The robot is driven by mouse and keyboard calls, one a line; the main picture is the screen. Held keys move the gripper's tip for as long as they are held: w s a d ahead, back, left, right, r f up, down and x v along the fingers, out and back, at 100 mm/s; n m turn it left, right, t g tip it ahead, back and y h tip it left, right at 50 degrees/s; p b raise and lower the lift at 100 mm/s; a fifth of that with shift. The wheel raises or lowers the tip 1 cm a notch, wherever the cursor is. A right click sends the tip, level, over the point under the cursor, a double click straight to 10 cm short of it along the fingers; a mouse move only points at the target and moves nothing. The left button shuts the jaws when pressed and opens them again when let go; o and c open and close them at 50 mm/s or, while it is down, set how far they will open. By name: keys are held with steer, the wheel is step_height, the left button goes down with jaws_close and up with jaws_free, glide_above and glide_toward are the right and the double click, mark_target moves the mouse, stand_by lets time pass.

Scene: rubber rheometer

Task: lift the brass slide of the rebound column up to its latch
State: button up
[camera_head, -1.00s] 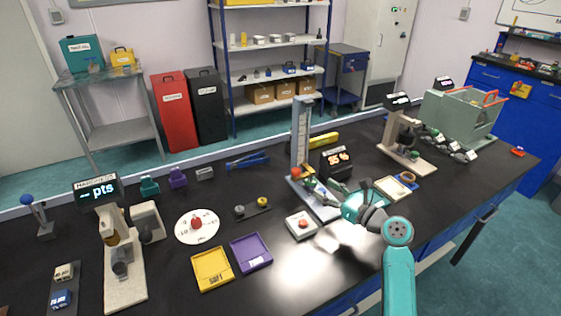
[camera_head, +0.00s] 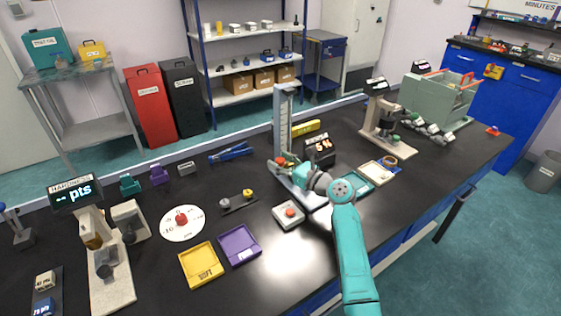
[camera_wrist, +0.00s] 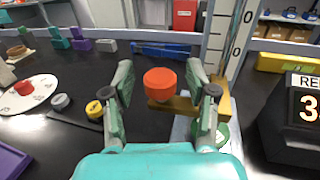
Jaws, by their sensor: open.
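The rebound column (camera_head: 284,125) is a tall grey scaled post on a pale base on the black bench. Its brass slide (camera_wrist: 176,112) sits low on the post and carries a red knob (camera_wrist: 166,84); the red knob also shows in the head view (camera_head: 281,161). My gripper (camera_wrist: 166,85) is open, with one finger on each side of the red knob and a gap visible at the sides. In the head view my gripper (camera_head: 290,168) is at the column's foot, its fingers partly hidden by the arm. The latch cannot be made out.
A display box (camera_head: 320,150) stands right of the column, with a yellow box (camera_head: 306,127) behind it. A red-button box (camera_head: 288,214) sits in front. A white dial (camera_head: 182,222), a purple tray (camera_head: 239,245) and a yellow tray (camera_head: 200,264) lie to the left.

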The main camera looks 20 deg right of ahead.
steer(key=shift+w, duration=0.1)
jaws_close()
step_height(320, 180, up, 21)
steer(key=shift+f, duration=0.2)
stand_by(0.5)
steer(key=shift+r, duration=0.1)
steer(key=shift+c, duration=0.7)
jaws_free()
steer(key=shift+o, duration=0.7)
steer(key=v, duration=1.2)
